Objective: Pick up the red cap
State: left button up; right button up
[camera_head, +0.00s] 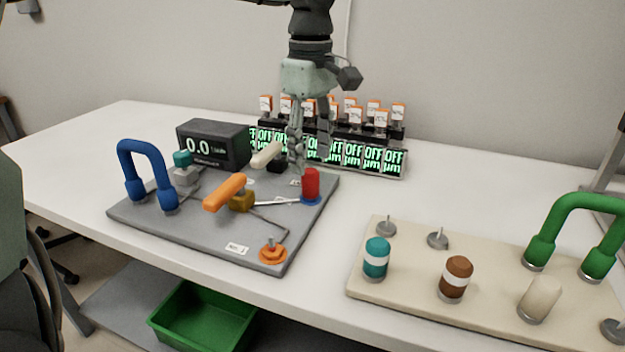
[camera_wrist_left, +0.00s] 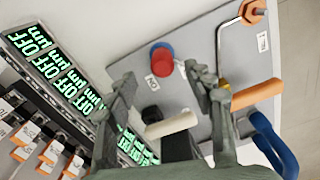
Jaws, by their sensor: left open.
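The red cap (camera_head: 311,182) is a small upright cylinder with a blue ring at its base, standing at the right rear edge of the grey board (camera_head: 190,232). In the left wrist view the red cap (camera_wrist_left: 160,64) shows between and beyond the fingers, with its blue ring at one side. My left gripper (camera_head: 310,160) points down just behind and above the red cap. It is open and empty, and I cannot tell whether a finger touches the cap. My right gripper is not in view.
An orange handle (camera_head: 225,192), a cream handle (camera_head: 267,154) and a blue arch handle (camera_head: 148,168) stand on the grey board. A row of displays (camera_head: 365,155) stands behind. A beige board (camera_head: 400,295) with colored caps lies at the right.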

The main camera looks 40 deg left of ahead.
aim_at(310, 170)
pick_arm(q)
jog(key=f, duration=0.4)
jog(key=shift+s+f, duration=0.1)
jog(key=shift+s, duration=0.1)
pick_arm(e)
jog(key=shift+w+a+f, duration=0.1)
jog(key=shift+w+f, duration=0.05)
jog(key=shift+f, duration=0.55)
pick_arm(q)
jog(key=shift+c, duration=0.4)
jog(key=c, duration=1)
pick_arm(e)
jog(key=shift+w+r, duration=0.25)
